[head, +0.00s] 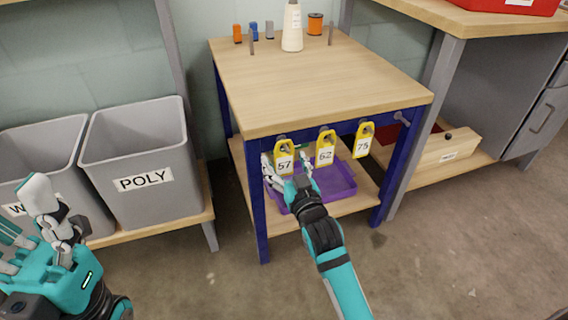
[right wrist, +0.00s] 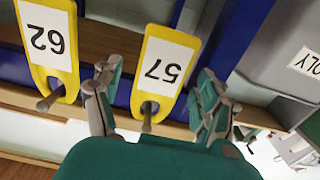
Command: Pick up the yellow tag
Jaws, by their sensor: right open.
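Three yellow tags hang from pegs along the front of the wooden-topped table: tag 57 (head: 284,157), tag 62 (head: 325,148) and tag 75 (head: 364,140). Each has a white number label. My right gripper (head: 287,167) is open at tag 57. In the right wrist view its fingers (right wrist: 157,78) stand on either side of tag 57 (right wrist: 164,69), apart from it, with tag 62 (right wrist: 49,46) off to the left. The tags look upside down there. My left gripper (head: 27,215) is open and empty at the lower left, far from the tags.
A purple tray (head: 342,188) lies on the shelf below the tags. Grey bins (head: 140,150) stand left; a wooden box (head: 448,147) sits right.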

